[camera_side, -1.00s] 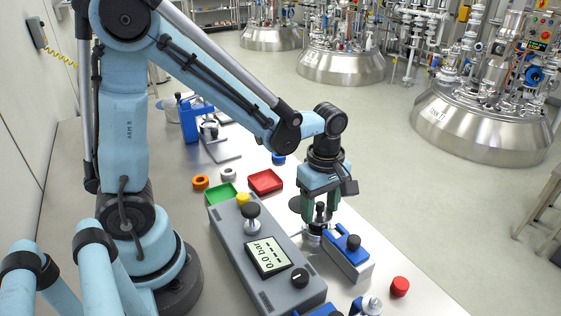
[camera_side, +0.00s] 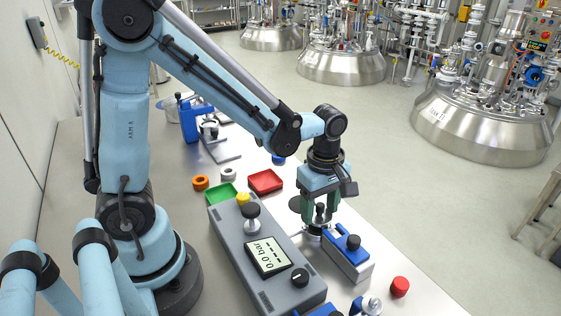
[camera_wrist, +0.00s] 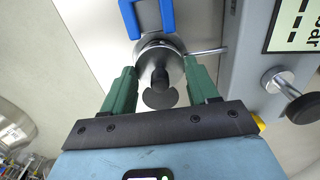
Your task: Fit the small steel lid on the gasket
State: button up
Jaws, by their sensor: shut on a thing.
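The small steel lid (camera_wrist: 176,70) is a round shiny disc with a black knob (camera_side: 320,209) standing up from its middle. My gripper (camera_side: 319,222) has its two green fingers on either side of the lid, shut on it. In the wrist view my gripper (camera_wrist: 162,76) points down at the lid, with a finger on its left and right. The lid is low over a steel fitting beside the blue clamp block (camera_side: 347,254). The gasket is hidden beneath the lid, so I cannot tell whether the two touch.
A grey gauge box (camera_side: 232,234) with a display stands close on the left. A dark disc (camera_side: 296,204) lies beside my fingers. Red (camera_side: 266,181) and green (camera_side: 221,193) trays lie behind. A red knob-like piece (camera_side: 399,286) is at the front right. A thin steel rod (camera_wrist: 207,51) sticks out beside the lid.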

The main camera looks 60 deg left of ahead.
jog(key=shift+f, duration=0.3)
dwell(0.5)
jog(key=o, duration=1.4)
jog(key=shift+r, duration=3.5)
